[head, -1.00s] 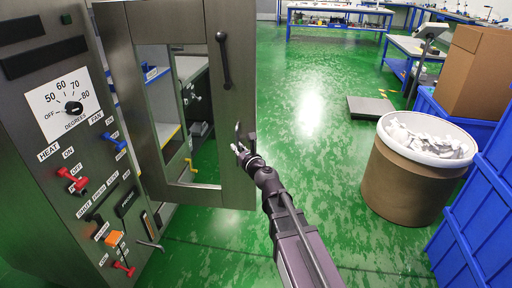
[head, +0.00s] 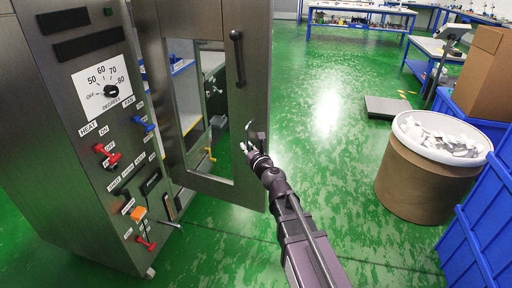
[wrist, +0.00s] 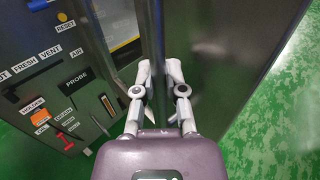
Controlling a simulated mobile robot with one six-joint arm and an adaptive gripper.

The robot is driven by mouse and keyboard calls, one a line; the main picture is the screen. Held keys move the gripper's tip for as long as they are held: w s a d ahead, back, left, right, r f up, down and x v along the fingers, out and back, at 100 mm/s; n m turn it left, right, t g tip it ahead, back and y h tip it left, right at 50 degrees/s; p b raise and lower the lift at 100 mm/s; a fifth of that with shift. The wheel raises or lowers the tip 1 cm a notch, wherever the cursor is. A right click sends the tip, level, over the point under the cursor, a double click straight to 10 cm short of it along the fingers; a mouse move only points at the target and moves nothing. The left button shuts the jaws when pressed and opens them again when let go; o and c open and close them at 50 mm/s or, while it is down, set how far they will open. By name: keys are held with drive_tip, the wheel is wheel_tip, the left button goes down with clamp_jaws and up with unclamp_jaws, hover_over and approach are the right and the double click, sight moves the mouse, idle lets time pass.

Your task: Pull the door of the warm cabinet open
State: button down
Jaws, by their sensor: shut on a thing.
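The warm cabinet (head: 60,150) stands at the left, its control panel with dial and switches facing me. Its grey metal door (head: 203,15) has a window opening and stands at the right of the panel. A dark bar handle (head: 237,58) is high on the door, and a smaller bracket-like part (head: 252,131) sits lower, near the free edge. My gripper (head: 246,148) is at the door just below that part. In the wrist view its fingers (wrist: 159,72) are close together against the door (wrist: 215,60), shut on part of it. The exact grip is hard to see.
A brown drum (head: 425,185) with white pieces on top stands at the right, beside blue crates (head: 480,220) and a cardboard box (head: 490,75). A flat grey platform (head: 388,107) lies farther back. Green floor between door and drum is clear.

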drive_tip(key=shift+w+a, duration=0.15)
drive_tip(key=c, duration=0.7)
unclamp_jaws()
drive_tip(key=shift+d, duration=0.2)
drive_tip(key=v, duration=0.7)
drive_tip(key=shift+d, duration=0.1)
drive_tip(key=shift+n, duration=0.3)
